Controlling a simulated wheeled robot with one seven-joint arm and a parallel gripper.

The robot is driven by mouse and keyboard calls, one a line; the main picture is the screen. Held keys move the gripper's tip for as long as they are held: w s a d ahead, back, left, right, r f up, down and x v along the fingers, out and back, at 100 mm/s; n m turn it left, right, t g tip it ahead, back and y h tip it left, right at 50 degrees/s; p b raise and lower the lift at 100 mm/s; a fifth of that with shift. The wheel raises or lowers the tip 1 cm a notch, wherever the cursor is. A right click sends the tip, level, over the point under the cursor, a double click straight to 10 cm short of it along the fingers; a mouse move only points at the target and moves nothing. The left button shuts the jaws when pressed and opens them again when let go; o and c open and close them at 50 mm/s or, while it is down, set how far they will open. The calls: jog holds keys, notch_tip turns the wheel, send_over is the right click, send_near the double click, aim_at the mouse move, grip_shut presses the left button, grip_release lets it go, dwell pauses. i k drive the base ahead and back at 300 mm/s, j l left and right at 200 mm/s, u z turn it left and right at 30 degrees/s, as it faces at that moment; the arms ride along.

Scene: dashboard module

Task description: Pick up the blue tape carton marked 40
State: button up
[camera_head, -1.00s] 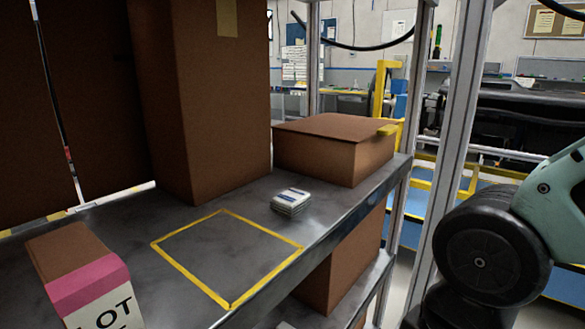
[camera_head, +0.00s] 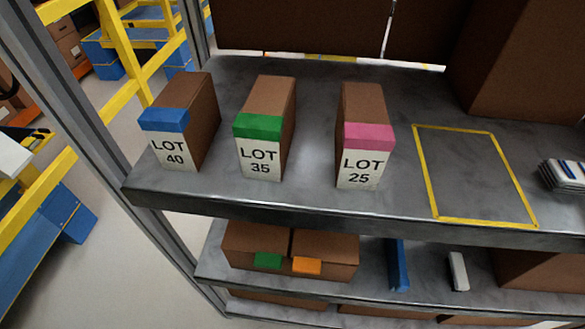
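The blue tape carton marked LOT 40 (camera_head: 181,124) stands upright on the upper grey shelf (camera_head: 300,200), at its left end in the head view. It is brown, with a blue band over a white label on its front. It stands apart from the green tape carton marked LOT 35 (camera_head: 265,128) on its right. My gripper does not show in the head view now.
A pink tape carton marked LOT 25 (camera_head: 365,135) stands right of the green one. A yellow outlined square (camera_head: 475,175) on the shelf is empty. A white stack (camera_head: 564,175) lies at the right. A metal post (camera_head: 95,130) rises beside the shelf's left end.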

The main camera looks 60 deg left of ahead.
aim_at(181, 126)
jog(key=l+u, duration=0.1)
jog(key=u, duration=0.25)
jog(key=l+u, duration=0.15)
jog(key=u, duration=0.2)
jog(key=l+u, duration=0.1)
jog(key=u, duration=1.45)
